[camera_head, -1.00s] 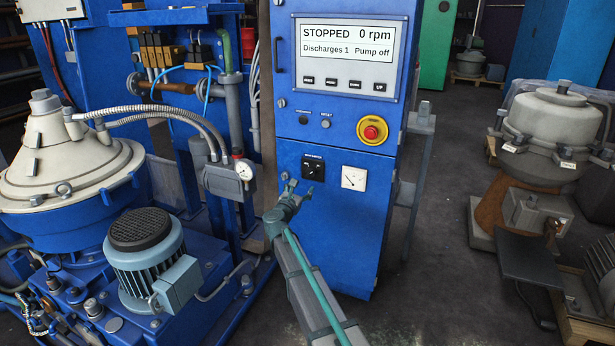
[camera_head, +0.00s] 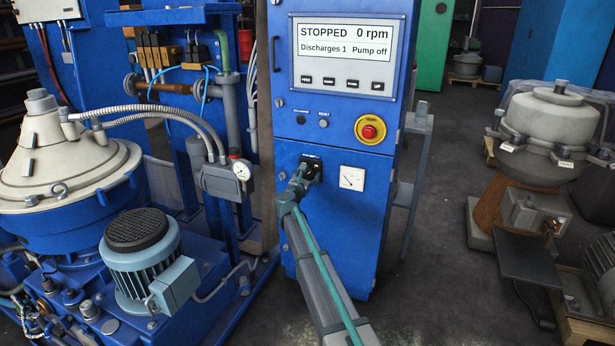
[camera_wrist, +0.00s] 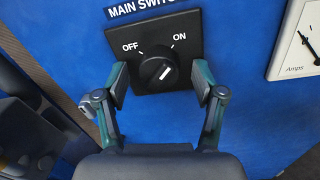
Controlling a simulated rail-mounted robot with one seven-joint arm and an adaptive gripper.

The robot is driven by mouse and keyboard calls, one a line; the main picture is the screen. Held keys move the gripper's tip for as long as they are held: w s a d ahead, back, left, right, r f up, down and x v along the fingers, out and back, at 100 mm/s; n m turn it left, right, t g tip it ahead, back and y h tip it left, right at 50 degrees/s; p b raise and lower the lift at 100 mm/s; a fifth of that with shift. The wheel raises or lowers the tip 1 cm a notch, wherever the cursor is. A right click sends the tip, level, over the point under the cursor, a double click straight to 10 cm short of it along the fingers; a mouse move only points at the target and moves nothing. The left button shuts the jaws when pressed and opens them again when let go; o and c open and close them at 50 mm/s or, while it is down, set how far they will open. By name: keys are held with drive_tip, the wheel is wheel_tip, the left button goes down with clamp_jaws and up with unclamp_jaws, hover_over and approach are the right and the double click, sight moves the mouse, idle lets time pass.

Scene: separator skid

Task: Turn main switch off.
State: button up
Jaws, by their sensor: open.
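The main switch is a round black knob (camera_wrist: 158,72) on a black square plate (camera_wrist: 180,36) marked OFF at upper left and ON at upper right. The white mark on the knob points to the upper right, toward ON. My gripper (camera_wrist: 160,84) is open, with one finger on each side of the knob and gaps between the fingers and the knob. In the head view my gripper (camera_head: 299,181) is in front of the switch plate (camera_head: 312,166) and hides much of it.
The blue cabinet (camera_head: 335,235) carries an amps meter (camera_head: 352,178) just right of the switch. Above are a red emergency stop (camera_head: 369,131) and a display (camera_head: 345,52) reading STOPPED, 0 rpm. A pressure gauge (camera_head: 241,171) and piping stand to the left.

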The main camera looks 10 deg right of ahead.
drive_tip(key=c, duration=1.1)
drive_tip(key=shift+c, duration=0.2)
drive_tip(key=shift+r+n+p, duration=0.1)
drive_tip(key=shift+n+p, duration=0.2)
drive_tip(key=shift+p, duration=0.2)
drive_tip(key=n+p, duration=0.2)
drive_tip(key=p, duration=0.1)
drive_tip(key=shift+r+n+p, duration=0.2)
drive_tip(key=shift+n+p, duration=0.1)
drive_tip(key=n+p, duration=0.5)
drive_tip(key=p, duration=0.1)
drive_tip(key=shift+g, duration=0.3)
drive_tip(key=n+p, duration=0.4)
drive_tip(key=p, duration=0.1)
drive_tip(key=shift+n+p, duration=0.3)
drive_tip(key=shift+p, duration=0.05)
drive_tip(key=n+p, duration=0.4)
drive_tip(key=shift+f+g+h, duration=0.15)
drive_tip(key=shift+g+h, duration=0.15)
drive_tip(key=shift+n+p, duration=0.35)
drive_tip(key=shift+n, duration=0.05)
